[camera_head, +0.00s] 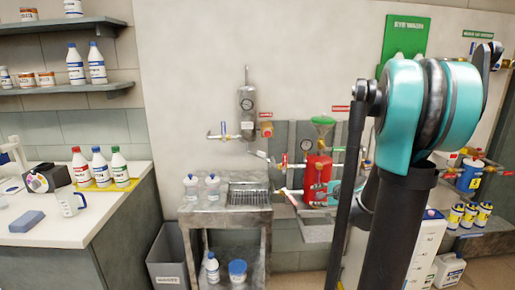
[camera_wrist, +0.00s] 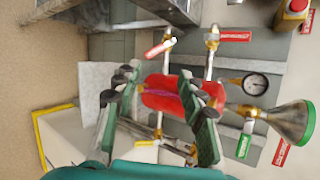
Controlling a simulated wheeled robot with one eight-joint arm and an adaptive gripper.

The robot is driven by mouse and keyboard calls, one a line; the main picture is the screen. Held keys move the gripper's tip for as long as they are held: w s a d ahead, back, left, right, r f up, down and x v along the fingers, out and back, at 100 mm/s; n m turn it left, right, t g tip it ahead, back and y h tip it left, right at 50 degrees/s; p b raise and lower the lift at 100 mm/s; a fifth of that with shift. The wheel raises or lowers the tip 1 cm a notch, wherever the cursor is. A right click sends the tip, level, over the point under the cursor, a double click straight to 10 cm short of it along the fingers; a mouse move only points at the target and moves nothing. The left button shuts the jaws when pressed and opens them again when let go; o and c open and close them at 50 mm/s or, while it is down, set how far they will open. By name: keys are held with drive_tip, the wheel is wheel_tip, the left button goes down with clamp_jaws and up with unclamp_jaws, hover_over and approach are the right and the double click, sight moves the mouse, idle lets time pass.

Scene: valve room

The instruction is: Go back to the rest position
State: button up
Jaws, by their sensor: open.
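My gripper (camera_wrist: 165,95) is open in the wrist view, with its dark green fingers apart. Nothing is held between them. The red vessel (camera_wrist: 180,97) shows behind and between the fingers; whether they touch it I cannot tell. In the camera_head view the same red vessel (camera_head: 319,172) stands on the wall rig, with a green funnel (camera_head: 323,121) above it. My teal and black arm fills the right of that view and hides most of the gripper.
Valves with red-tagged handles (camera_wrist: 235,36) and a pressure gauge (camera_wrist: 255,84) sit close beside the vessel. A metal stand (camera_head: 226,215) with bottles, a grey bin (camera_head: 167,258) and a white counter (camera_head: 75,222) are to the left. Blue-and-yellow cans (camera_head: 469,215) stand at the right.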

drive_tip(key=s+a+f+n+g+h, duration=0.1)
drive_tip(key=s+a+f+n+g, duration=0.2)
drive_tip(key=s, duration=0.4)
drive_tip(key=s+a+f+n+g+h, duration=0.1)
drive_tip(key=s+a+f+n, duration=0.15)
drive_tip(key=s+n, duration=0.35)
drive_tip(key=s+f+n+h, duration=0.1)
drive_tip(key=s+n, duration=0.1)
drive_tip(key=s, duration=0.2)
drive_tip(key=s+d+f+n+g+h, duration=0.1)
drive_tip(key=s+f+n, duration=0.1)
drive_tip(key=s, duration=0.3)
drive_tip(key=s+f+n+g+h, duration=0.1)
drive_tip(key=s+f+n, duration=0.1)
drive_tip(key=s+n, duration=0.2)
drive_tip(key=shift+s+d, duration=0.15)
drive_tip(key=shift+s, duration=0.35)
drive_tip(key=shift+f, duration=0.1)
